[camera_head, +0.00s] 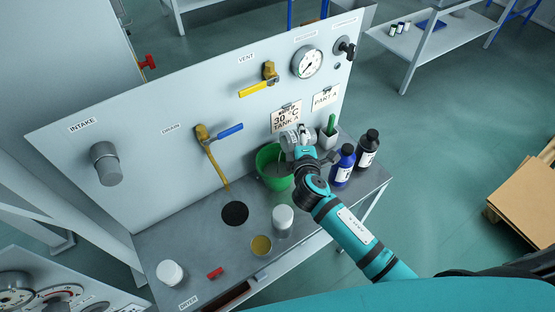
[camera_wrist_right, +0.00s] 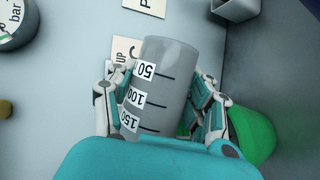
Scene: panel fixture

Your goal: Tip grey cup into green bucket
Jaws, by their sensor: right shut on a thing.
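My right gripper (camera_wrist_right: 165,100) is shut on the grey cup (camera_wrist_right: 168,65), with a finger on either side of its wall. The cup has black marks and white labels 50, 100 and 150, which read upside down in the wrist view. Its mouth and contents are hidden. In the head view the right gripper (camera_head: 297,141) is above the back rim of the green bucket (camera_head: 266,176), close to the panel. The bucket stands on the grey bench and also shows at the right of the wrist view (camera_wrist_right: 254,132). My left gripper is out of view.
Blue (camera_head: 343,166) and black (camera_head: 367,150) bottles stand right of my arm. A white canister (camera_head: 283,220), a yellowish dish (camera_head: 261,245), a black disc (camera_head: 235,213) and a white jar (camera_head: 170,272) are on the bench. The drain pipe (camera_head: 216,168) juts from the panel (camera_head: 140,140).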

